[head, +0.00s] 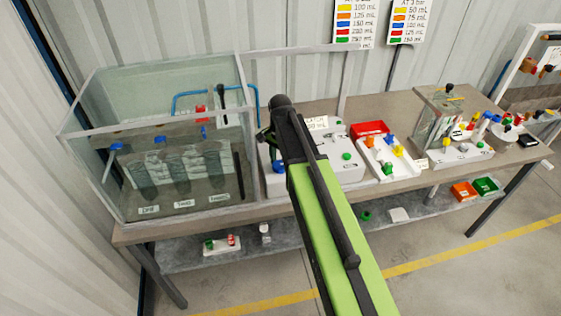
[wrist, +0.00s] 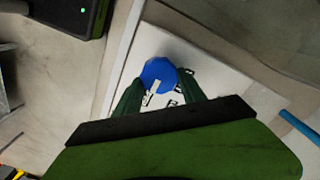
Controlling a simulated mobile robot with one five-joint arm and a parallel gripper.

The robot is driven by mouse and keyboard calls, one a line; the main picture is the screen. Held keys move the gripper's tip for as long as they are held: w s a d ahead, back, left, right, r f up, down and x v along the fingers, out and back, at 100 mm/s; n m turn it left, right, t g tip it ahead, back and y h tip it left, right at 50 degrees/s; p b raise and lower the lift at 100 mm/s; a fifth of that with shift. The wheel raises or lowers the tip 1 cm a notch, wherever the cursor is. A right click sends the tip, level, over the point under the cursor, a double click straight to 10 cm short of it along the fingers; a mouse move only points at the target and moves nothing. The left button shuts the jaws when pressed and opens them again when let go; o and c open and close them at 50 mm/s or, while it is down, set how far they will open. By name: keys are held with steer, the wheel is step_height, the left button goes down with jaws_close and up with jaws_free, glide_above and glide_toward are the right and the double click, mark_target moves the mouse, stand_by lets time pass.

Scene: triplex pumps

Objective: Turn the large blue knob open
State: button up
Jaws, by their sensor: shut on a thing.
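The large blue knob (wrist: 158,73) sits on a white panel (wrist: 195,50) in the wrist view, with a pale pointer mark on its lower side. Black markings show on the panel just below it. My gripper (wrist: 160,88) has its two dark green fingers on either side of the knob, shut on it. In the head view my green arm reaches over the bench, and the gripper end (head: 268,140) is at the white box beside the tank. A blue spot (head: 279,166) on that box seems to be the knob, partly hidden by my arm.
A glass tank (head: 150,130) with dark labelled vessels stands left of my arm. A red tray (head: 370,129) and a white board with coloured knobs (head: 385,158) stand to the right.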

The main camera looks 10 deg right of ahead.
mark_target(281, 163)
stand_by(0.3)
steer(key=o, duration=1.4)
step_height(281, 163, up, 17)
steer(key=p, duration=1.7)
steer(key=shift+r, duration=0.2)
steer(key=s+f+n+b, duration=0.3)
steer(key=s+f+b, duration=0.2)
steer(key=f, duration=0.1)
steer(key=s+f+n+b, duration=0.4)
steer(key=s+f+b, duration=0.1)
steer(key=f+b, duration=0.1)
steer(key=s+f+n+b, duration=0.3)
steer(key=s+f+b, duration=0.1)
steer(key=f+b, duration=0.2)
steer(key=shift+s+a, duration=0.35)
steer(key=shift+s, duration=0.05)
